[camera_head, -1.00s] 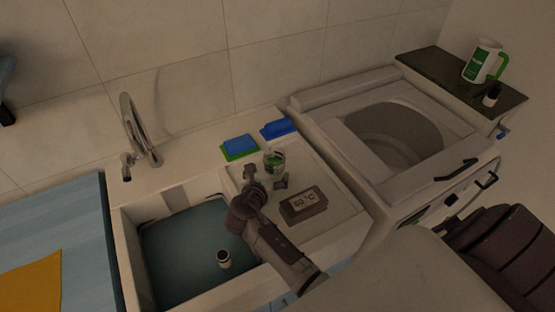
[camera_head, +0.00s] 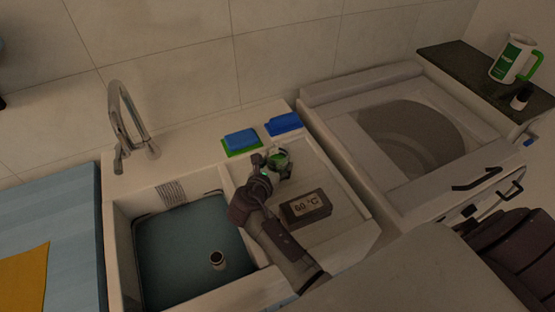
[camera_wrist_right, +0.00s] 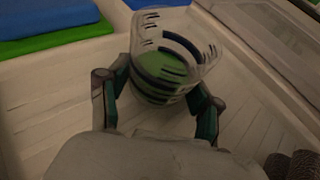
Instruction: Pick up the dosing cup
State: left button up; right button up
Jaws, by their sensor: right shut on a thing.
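The dosing cup (camera_head: 283,160) is a clear cup with dark markings and green in its lower part. It stands on the white drainboard beside the sink, behind the 60 °C display. My right gripper (camera_head: 271,166) is at the cup, with its fingers on either side of it. In the right wrist view the cup (camera_wrist_right: 167,62) is upright between the two fingers (camera_wrist_right: 158,98), which are shut on it. I cannot tell whether its base is clear of the drainboard. My left gripper is not in view.
The display block (camera_head: 306,208) sits close to my right forearm. Blue and green sponges (camera_head: 241,141) lie behind the cup. The water-filled sink (camera_head: 185,240) holds a small container (camera_head: 217,260). An open-topped washing machine (camera_head: 400,135) and a jug (camera_head: 511,60) are at right.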

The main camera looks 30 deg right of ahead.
aim_at(282, 150)
jog(key=shift+r, duration=0.9)
jog(key=shift+s+d+r, duration=0.1)
jog(key=shift+r, duration=0.55)
jog(key=shift+s+d+r, duration=0.1)
jog(key=shift+r, duration=0.5)
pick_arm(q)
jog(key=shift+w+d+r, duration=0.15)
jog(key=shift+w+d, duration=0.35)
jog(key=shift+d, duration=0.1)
pick_arm(e)
jog(key=s+d+r, duration=0.6)
jog(key=s+d, duration=0.1)
jog(key=d, duration=0.1)
jog(key=shift+s+d+r, duration=0.15)
jog(key=shift+r, duration=0.15)
